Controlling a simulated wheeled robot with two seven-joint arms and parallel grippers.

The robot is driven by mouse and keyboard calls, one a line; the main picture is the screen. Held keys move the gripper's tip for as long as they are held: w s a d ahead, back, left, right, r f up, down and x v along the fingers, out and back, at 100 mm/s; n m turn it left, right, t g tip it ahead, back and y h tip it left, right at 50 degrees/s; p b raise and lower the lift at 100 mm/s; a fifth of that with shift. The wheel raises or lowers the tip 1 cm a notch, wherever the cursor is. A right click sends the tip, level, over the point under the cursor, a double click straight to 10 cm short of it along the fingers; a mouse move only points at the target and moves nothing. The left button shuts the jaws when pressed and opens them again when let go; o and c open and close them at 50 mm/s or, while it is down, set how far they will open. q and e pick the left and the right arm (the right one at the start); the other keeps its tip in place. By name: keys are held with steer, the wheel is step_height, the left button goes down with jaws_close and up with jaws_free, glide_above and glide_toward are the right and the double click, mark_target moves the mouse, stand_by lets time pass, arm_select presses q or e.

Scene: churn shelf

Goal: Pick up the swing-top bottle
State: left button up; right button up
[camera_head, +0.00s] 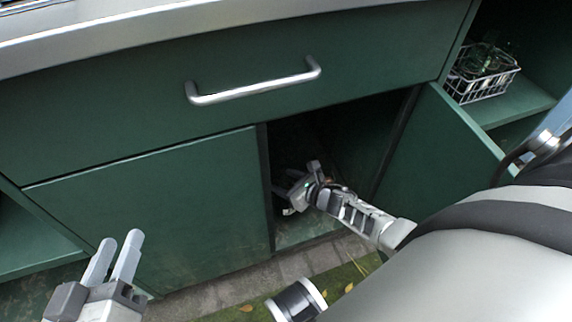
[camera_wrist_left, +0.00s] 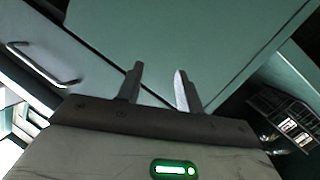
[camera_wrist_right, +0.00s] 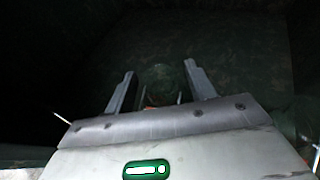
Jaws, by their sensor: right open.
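My right gripper (camera_head: 282,200) reaches into the dark open cabinet compartment. In the right wrist view its two fingers (camera_wrist_right: 160,68) are apart. Between and beyond them is a dark green, rounded shape (camera_wrist_right: 158,78) with a small orange spot and thin wire-like lines below it. It looks like the swing-top bottle, but it is dim and its outline is unclear. I cannot tell whether the fingers touch it. In the head view the bottle is not distinguishable. My left gripper (camera_head: 120,241) is open and empty, in front of the closed green door. Its fingers also show in the left wrist view (camera_wrist_left: 159,70).
A green door (camera_head: 445,155) stands open right of the compartment, beside my right arm. A drawer with a metal handle (camera_head: 255,90) is above. A wire basket (camera_head: 484,88) with glassware sits on the right shelf. Paving and grass lie below the cabinet.

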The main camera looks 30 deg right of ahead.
jaws_close()
steer(key=shift+r, duration=0.1)
